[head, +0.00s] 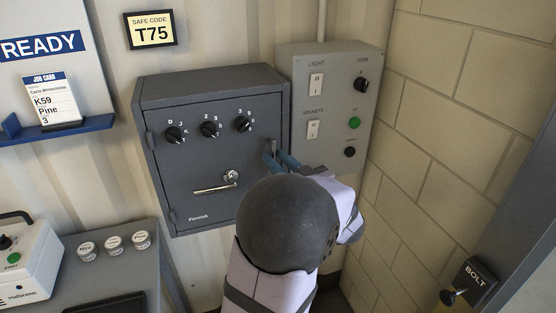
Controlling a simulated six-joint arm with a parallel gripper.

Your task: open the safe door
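The dark grey safe (190,160) hangs on the wall, its door appearing shut. Three black dials sit on the door: a lettered one (173,134), a numbered middle one (209,129) and a numbered right one (243,124). Their exact settings are too small to read surely. A silver lever handle (213,185) lies nearly level below them. My gripper (279,161) has blue fingertips at the door's right edge, beside a small grey upright pull (273,146). The fingers look slightly apart; whether they grip the pull is unclear. My wrist hides the lower right corner.
A yellow safe code sign (151,30) reading T75 hangs above. A switch panel (338,62) stands close on the right of the safe, near my gripper. A block wall (440,120) bounds the right. A counter (100,262) with small round tins (113,243) lies lower left.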

